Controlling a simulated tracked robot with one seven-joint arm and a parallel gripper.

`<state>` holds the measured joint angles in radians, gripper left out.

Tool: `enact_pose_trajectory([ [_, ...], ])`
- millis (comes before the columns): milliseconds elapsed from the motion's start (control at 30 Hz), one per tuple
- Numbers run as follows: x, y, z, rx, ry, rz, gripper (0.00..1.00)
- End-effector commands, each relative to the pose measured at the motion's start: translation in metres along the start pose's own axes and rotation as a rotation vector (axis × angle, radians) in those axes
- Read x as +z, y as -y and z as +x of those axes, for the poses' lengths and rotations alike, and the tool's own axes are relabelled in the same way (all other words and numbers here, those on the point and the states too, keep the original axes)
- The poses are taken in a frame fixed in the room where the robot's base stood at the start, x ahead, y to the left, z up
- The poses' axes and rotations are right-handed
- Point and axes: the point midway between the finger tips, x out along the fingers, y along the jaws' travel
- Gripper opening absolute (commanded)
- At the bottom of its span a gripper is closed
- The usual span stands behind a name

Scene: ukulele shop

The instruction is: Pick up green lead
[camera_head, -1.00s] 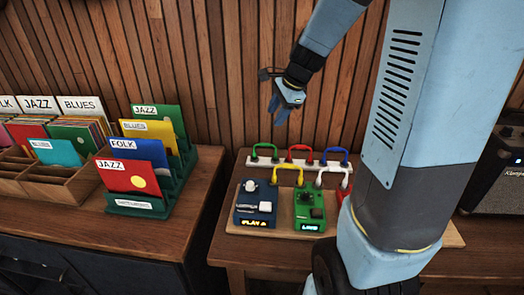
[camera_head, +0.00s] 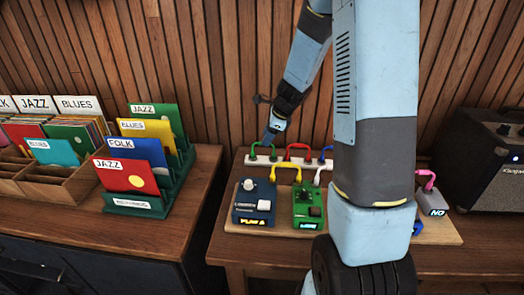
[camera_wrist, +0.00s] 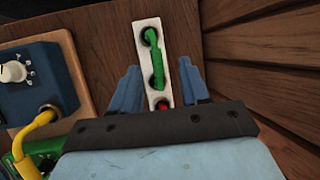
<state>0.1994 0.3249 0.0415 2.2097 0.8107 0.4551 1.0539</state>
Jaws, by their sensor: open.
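The green lead (camera_head: 263,151) is a short arched cable at the left end of a white socket strip (camera_head: 245,159) at the back of the table. In the wrist view the green lead (camera_wrist: 157,55) lies along the white strip (camera_wrist: 140,30), its ends at two sockets. My gripper (camera_head: 270,138) is open just above the green lead in the head view. In the wrist view its two blue fingers (camera_wrist: 162,78) stand on either side of the lead and strip, with nothing held between them.
Red (camera_head: 298,147) and yellow (camera_head: 287,168) leads sit close to the green one. A blue pedal (camera_head: 253,205) and a green pedal (camera_head: 307,208) stand in front on a board. A wooden wall is close behind; an amplifier (camera_head: 485,165) stands at right.

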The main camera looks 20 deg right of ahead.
Motion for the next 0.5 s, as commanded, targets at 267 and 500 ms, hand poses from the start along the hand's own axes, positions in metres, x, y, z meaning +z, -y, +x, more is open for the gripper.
enact_pose_trajectory([
  [267,0.0,0.0,0.017,0.001,0.0,-0.001,0.45],
  [500,0.0,-0.002,0.044,0.003,0.0,0.0,0.45],
])
